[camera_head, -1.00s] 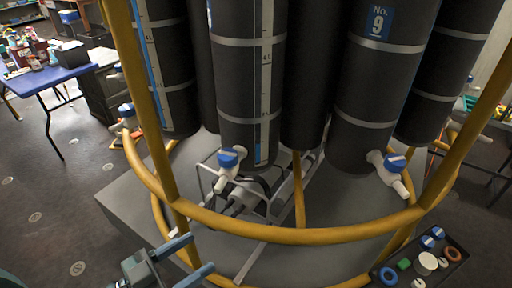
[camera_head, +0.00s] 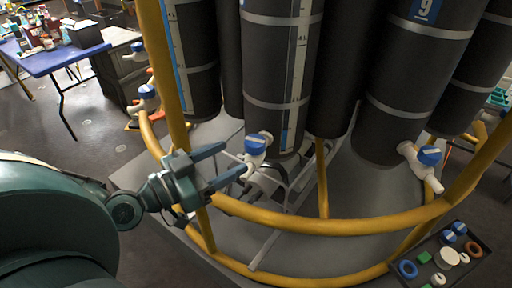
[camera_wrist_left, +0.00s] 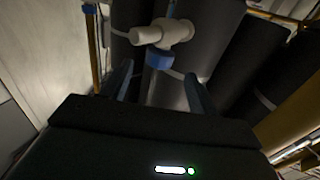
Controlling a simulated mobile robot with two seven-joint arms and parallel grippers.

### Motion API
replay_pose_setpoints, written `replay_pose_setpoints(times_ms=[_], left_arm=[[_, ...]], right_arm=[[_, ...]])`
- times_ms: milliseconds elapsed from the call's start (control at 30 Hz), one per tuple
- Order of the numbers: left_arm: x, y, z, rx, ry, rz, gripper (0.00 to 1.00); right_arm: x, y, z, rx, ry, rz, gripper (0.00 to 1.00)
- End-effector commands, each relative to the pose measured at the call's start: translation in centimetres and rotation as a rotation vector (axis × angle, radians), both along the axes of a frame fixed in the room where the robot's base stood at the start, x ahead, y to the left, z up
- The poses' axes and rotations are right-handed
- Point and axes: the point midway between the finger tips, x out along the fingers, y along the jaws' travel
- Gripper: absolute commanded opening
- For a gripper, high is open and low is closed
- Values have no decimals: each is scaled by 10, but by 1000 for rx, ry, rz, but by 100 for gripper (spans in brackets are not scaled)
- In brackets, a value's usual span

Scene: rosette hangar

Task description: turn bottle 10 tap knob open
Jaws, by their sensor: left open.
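A blue tap knob (camera_head: 257,143) sits on a white tap at the foot of the dark bottle (camera_head: 276,75) with a measuring scale; no number shows on this bottle. My left gripper (camera_head: 233,160) is open just left of this tap, fingers pointing right towards it. In the left wrist view the white tap (camera_wrist_left: 160,33) and its blue knob (camera_wrist_left: 160,58) lie beyond the open fingers (camera_wrist_left: 161,84), roughly centred between them. The fingers appear empty; whether they touch the tap cannot be told. My right gripper is not in view.
A yellow rail (camera_head: 300,222) curves in front of the bottles, with a yellow post (camera_head: 176,75) near my left arm. Bottle 9 (camera_head: 415,85) has its own blue-knobbed tap (camera_head: 429,155). A dark tray (camera_head: 470,245) of small parts is at lower right. A blue table (camera_head: 60,58) stands at back left.

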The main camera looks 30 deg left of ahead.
Motion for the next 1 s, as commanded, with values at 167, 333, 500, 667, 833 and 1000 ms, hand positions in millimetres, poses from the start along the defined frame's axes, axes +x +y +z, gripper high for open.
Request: replay_pose_setpoints(times_ms=[167,333,500,667,833,1000], left_arm=[[24,-12,1,-7,-7,2,60],[43,-21,3,-5,-4,3,60],[59,-28,2,-1,-2,4,60],[66,-33,1,1,0,0,60],[68,-35,0,1,0,-1,60],[68,-34,-1,2,1,-1,59]], right_arm=[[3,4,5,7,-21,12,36],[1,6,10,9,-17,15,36],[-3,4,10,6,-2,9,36],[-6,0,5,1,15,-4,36],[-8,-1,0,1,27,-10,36],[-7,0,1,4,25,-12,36]])
